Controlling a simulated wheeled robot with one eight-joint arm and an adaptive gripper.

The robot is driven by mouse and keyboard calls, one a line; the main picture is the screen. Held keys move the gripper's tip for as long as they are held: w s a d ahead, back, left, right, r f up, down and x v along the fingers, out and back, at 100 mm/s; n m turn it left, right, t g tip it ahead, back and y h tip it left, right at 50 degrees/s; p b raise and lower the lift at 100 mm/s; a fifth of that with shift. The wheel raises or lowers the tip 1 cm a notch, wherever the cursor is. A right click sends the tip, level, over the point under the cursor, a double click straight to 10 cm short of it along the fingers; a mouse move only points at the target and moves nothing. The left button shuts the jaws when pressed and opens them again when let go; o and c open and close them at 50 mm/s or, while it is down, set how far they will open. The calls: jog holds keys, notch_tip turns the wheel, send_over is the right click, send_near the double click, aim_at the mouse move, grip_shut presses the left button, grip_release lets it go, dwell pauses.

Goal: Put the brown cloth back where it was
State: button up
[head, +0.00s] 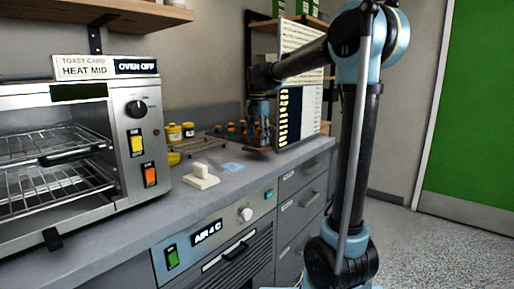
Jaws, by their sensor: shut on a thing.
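My gripper (259,143) points down over the back right of the grey counter, in front of the white panel. It is shut on a small, flat brown thing, which looks like the brown cloth (258,150). The cloth is at the fingertips, low over the counter near its front edge. I cannot tell whether it touches the counter. The fingers are small and dark in this view, so the exact grip is hidden.
A light blue patch (233,167) lies on the counter left of my gripper. Nearby are a cream block on a base (201,177), a wire rack (203,146), yellow jars (175,133) and several small coloured pots. A toaster oven (136,143) fills the left.

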aim_at(258, 144)
jog(key=shift+f, duration=1.7)
jog(key=shift+f, duration=0.1)
jog(key=o, duration=1.1)
notch_tip(258, 144, up, 12)
jog(key=shift+r, duration=0.1)
